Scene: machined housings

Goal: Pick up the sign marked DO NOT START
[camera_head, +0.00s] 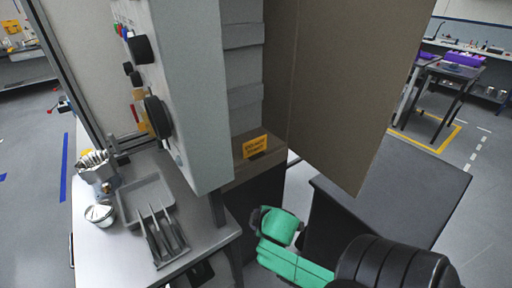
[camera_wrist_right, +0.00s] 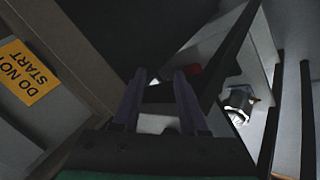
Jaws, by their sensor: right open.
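The sign is a small orange-yellow plate with dark lettering (camera_head: 256,146). It rests on a brown ledge at the foot of the grey cabinet in the head view. In the right wrist view the sign (camera_wrist_right: 27,73) shows at the left edge, its words DO NOT START tilted and partly cut off. My right gripper (camera_wrist_right: 160,78) is open and empty, its two fingers apart, with the sign to their left and not between them. In the head view my green right arm is below the sign, and its fingertips cannot be made out. My left gripper is not in view.
A grey machine panel with black knobs (camera_head: 158,117) stands left of the sign. A large brown door (camera_head: 345,90) hangs to its right. A table at left holds a grey tray (camera_head: 128,208) with tools, and a metal cup (camera_head: 99,214). A dark slanted panel (camera_head: 425,195) is right.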

